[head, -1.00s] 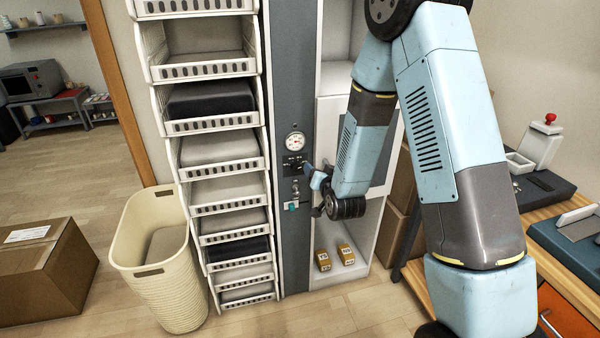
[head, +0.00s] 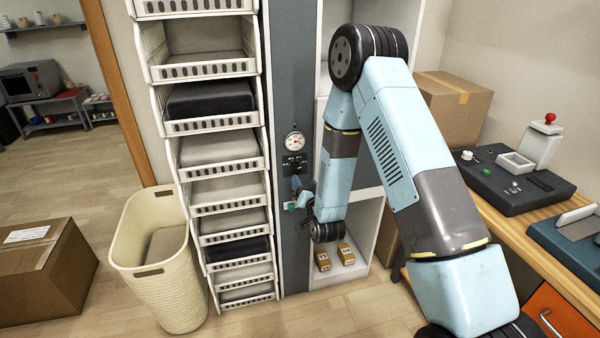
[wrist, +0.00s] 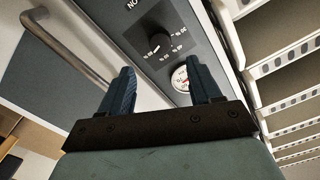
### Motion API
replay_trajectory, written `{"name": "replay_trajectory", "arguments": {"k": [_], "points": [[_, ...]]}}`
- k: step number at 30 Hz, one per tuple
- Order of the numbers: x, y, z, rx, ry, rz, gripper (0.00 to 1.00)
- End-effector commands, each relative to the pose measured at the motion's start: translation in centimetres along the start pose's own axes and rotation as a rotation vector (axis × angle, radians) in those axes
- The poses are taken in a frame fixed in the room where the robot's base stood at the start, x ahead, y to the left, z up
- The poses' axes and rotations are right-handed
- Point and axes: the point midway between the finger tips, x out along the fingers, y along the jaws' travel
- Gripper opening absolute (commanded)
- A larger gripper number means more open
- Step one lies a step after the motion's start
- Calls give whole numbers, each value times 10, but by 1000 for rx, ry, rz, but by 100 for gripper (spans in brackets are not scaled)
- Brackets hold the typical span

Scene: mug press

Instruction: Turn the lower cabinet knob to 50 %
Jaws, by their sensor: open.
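A black round knob (wrist: 157,44) sits on a dark scale plate on the grey cabinet panel (wrist: 118,24). In the head view this plate (head: 294,163) is small and lies just below the white gauge. The knob's exact setting is too small to read. My gripper (wrist: 157,66) is open and empty, with its blue fingers apart and the knob showing in the gap beyond them, not touching it. In the head view my gripper (head: 299,186) is close to the panel, slightly below the plate, and hides part of the panel there. I cannot tell whether another knob lies behind it.
The white gauge (head: 294,141) adjoins the plate. A bar handle (wrist: 65,42) stands out from the cabinet in the wrist view. White bins (head: 226,193) stack left of the panel. A cream basket (head: 172,300) stands at left.

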Motion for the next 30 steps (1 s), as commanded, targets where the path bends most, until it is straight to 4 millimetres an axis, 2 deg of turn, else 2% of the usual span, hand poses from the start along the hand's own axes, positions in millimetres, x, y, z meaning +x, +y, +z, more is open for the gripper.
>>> {"name": "replay_trajectory", "arguments": {"k": [9,15,27,30], "points": [[54,0,0,-1,1,-1,63],[75,0,0,0,0,-1,63],[82,0,0,0,-1,0,63],[82,0,0,0,0,0,56]]}}
